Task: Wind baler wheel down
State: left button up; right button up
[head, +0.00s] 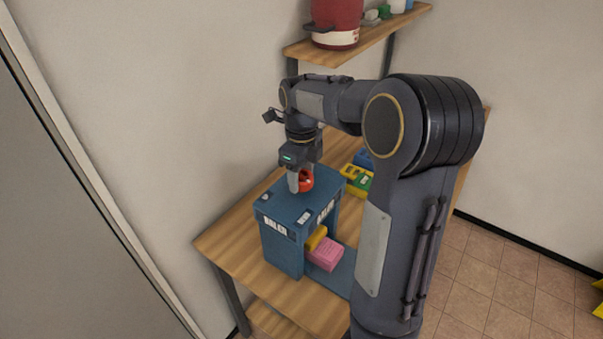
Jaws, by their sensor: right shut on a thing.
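A blue baler (283,243) with white labels stands on a wooden table. Its red wheel (307,181) sits on top. My right gripper (299,183) comes down from above and is shut on the wheel; its fingers hide part of it. Inside the open front of the baler a yellow item (316,237) and a pink block (326,254) show. My left gripper is not in the picture.
The wooden table (226,241) has free room left of the baler. Yellow and blue items (357,178) lie behind it. A shelf (350,48) with a red pot (335,22) is above. A wall and a grey panel stand at left.

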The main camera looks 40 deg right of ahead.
aim_at(302, 176)
jog(key=m, duration=0.6)
jog(key=shift+r, duration=0.1)
jog(key=shift+m, duration=0.3)
dwell(0.3)
jog(key=o, duration=1)
notch_tip(302, 176, up, 8)
jog(key=shift+f, duration=0.15)
